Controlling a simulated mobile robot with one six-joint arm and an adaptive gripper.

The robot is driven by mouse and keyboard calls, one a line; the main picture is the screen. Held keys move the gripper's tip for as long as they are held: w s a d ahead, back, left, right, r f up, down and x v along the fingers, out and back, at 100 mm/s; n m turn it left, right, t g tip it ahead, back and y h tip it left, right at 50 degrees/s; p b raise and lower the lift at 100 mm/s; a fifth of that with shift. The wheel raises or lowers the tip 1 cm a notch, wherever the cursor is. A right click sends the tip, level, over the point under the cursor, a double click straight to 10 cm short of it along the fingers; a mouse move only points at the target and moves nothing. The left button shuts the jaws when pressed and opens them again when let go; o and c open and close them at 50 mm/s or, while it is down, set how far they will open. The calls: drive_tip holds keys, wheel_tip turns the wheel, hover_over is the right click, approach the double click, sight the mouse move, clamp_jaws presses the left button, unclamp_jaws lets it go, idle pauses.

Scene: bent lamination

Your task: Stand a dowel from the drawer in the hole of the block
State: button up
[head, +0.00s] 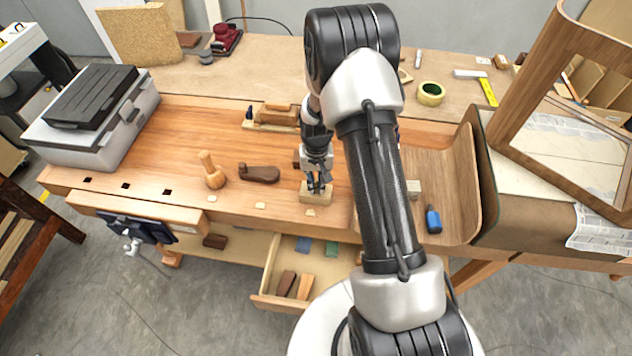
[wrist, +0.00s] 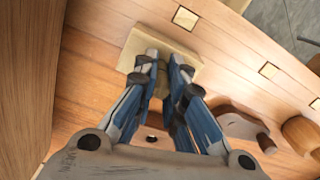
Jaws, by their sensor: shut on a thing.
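The pale wooden block (head: 308,198) lies on the workbench near its front edge. My gripper (head: 317,188) points down right over it. The block also shows in the wrist view (wrist: 135,46), beneath the fingertips (wrist: 162,72). My gripper is shut on a small tan dowel (wrist: 162,82), mostly hidden between the fingers. The hole is hidden, and I cannot tell whether the dowel's lower end is in it or above it. The open drawer (head: 262,283) is below the bench front.
In the drawer lie a dark brown piece (head: 286,283), a light wooden piece (head: 305,287), and blue and green pieces. A wooden mallet (head: 212,172) and a dark brown plane (head: 259,174) stand left of the block. A curved wooden sheet (head: 455,190) is at the right.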

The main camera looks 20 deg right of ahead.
drive_tip(key=shift+f+b, duration=0.35)
drive_tip(key=shift+b, duration=0.05)
idle(0.4)
drive_tip(key=o, duration=0.8)
drive_tip(key=shift+o, duration=0.4)
drive_tip(key=o, duration=0.3)
drive_tip(key=shift+r, duration=0.15)
drive_tip(key=shift+r+p, duration=2.4)
drive_tip(key=shift+r, duration=1.5)
